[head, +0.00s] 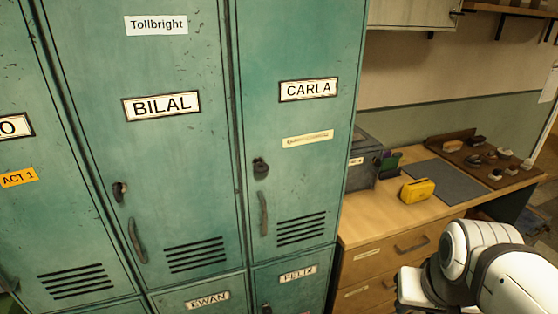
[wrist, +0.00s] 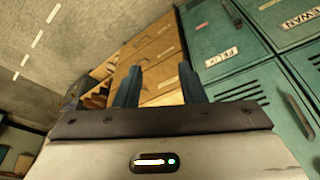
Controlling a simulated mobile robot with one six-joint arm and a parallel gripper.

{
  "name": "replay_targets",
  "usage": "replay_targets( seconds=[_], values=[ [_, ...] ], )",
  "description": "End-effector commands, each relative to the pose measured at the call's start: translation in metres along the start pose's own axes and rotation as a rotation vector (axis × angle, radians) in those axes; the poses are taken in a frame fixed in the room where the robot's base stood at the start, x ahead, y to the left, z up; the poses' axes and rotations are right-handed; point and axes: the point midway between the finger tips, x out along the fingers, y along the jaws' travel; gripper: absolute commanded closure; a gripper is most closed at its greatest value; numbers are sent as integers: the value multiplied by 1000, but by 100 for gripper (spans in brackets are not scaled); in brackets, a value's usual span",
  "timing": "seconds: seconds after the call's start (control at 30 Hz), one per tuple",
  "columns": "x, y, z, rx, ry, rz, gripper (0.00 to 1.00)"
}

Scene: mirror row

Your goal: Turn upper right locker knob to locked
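The upper right locker is a worn teal door labelled CARLA (head: 308,90) in the head view. Its dark knob (head: 261,168) sits at the left edge of the door, above a vertical handle (head: 263,213). The knob's exact setting is too small to read. In the wrist view, which is tilted nearly upside down, this door's vent slots (wrist: 240,92) and handle (wrist: 300,116) show, but its knob does not. My gripper (wrist: 158,72) has its two dark fingers apart with nothing between them. In the head view my white arm is at the lower right, away from the knob; its fingers cannot be made out.
The BILAL locker (head: 162,105) stands to the left, with its own knob and handle. The EWAN (head: 208,300) and FELIX (head: 298,273) lockers are below. A wooden counter (head: 375,222) with drawers is right of the lockers, holding a yellow box (head: 417,191) and a dark case (head: 365,160).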

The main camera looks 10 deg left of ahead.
Motion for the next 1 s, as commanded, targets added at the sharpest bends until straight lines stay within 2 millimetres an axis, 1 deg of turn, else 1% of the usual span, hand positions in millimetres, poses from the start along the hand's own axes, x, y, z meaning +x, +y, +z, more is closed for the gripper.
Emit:
replay_targets(
  seconds=[0.13, 0.23, 0.3, 0.33, 0.37, 0.47, 0.5, 0.57, 0.6, 0.67, 0.7, 0.8, 0.9, 1.0],
  values=[
    [0, 0, 0, 0, 0, 0, 64],
    [2, -2, -2, -6, 9, -3, 56],
    [7, -9, -10, -29, 46, -18, 51],
    [10, -18, -16, -49, 72, -30, 48],
    [14, -27, -23, -70, 106, -45, 48],
    [26, -63, -57, -160, 273, -112, 48],
    [28, -82, -73, -200, 356, -146, 48],
    [27, -113, -96, -256, 491, -201, 48],
    [24, -134, -109, -289, 582, -237, 48],
    [15, -165, -126, -326, 715, -291, 48],
    [8, -184, -134, -347, 797, -324, 48],
    [-13, -225, -148, -374, 980, -401, 48],
    [-31, -249, -154, -365, 1114, -435, 48],
    [-46, -264, -156, -359, 1200, -465, 48]
  ],
)
